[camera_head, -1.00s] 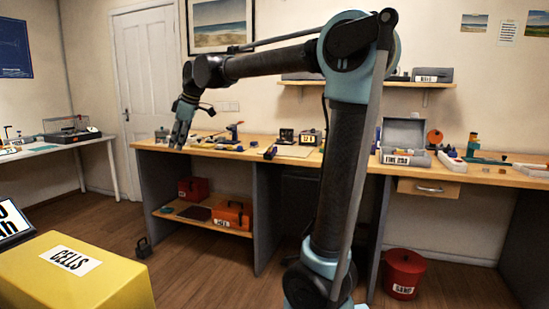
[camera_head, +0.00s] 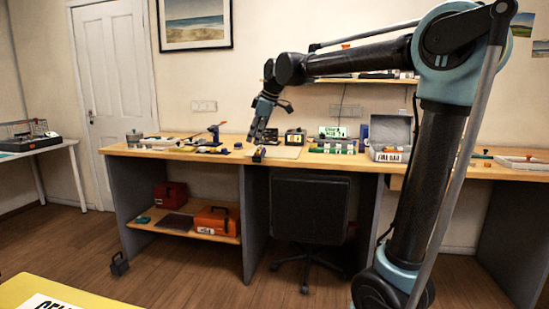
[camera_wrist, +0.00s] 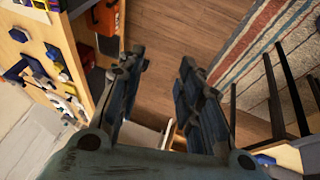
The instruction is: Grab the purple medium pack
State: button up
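My gripper (camera_head: 259,134) hangs pointing down over the front part of the long workbench in the head view. In the wrist view my gripper (camera_wrist: 160,70) is open, with its two fingers apart and only floor seen between them. A small dark blue-purple block (camera_head: 258,155) lies at the bench's front edge, just below my gripper in the head view. It is too small to tell surely whether it is the purple medium pack. No clearly purple pack can be made out in the wrist view.
The wooden workbench (camera_head: 205,155) carries several small tools and parts. A black office chair (camera_head: 310,210) stands under it. An orange toolbox (camera_head: 216,221) sits on the lower shelf. A yellow box (camera_head: 70,290) is at the lower left. The floor in front is mostly clear.

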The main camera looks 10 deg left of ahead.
aim_at(258, 156)
jog(key=z, duration=0.05)
jog(key=i, duration=1)
jog(key=u, duration=0.05)
